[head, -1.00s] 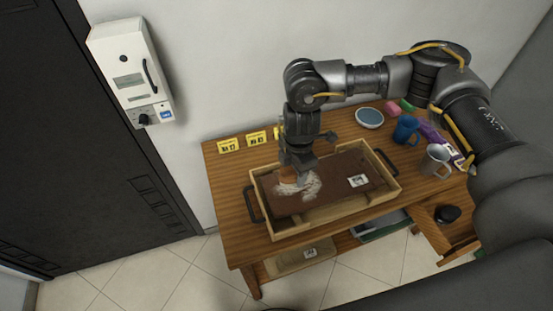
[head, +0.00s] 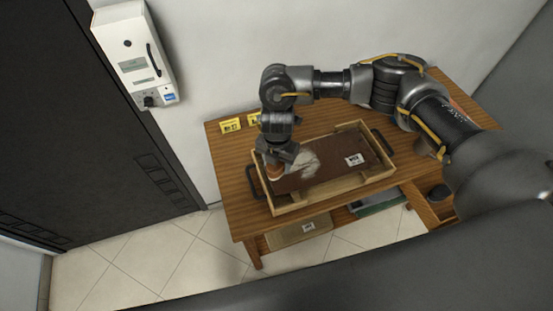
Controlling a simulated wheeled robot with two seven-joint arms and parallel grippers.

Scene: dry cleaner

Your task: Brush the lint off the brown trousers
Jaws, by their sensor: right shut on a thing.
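The brown trousers (head: 335,168) lie folded flat in a wooden tray (head: 325,193) on the table, with a small white tag (head: 355,160) at their right. A patch of whitish lint (head: 305,164) shows on their left half. My right gripper (head: 279,161) points down over the left end of the trousers, just left of the lint. It is shut on a brush with a brown wooden body (head: 275,173), seen only in part under the fingers. Whether the bristles touch the cloth is hidden. My left gripper is not in view.
The tray has raised walls and dark handles at both ends. Yellow number cards (head: 231,125) stand along the table's back edge. A shelf below holds a tan folded item (head: 298,232). A white box (head: 135,55) hangs on the wall. My right arm hides the table's back right.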

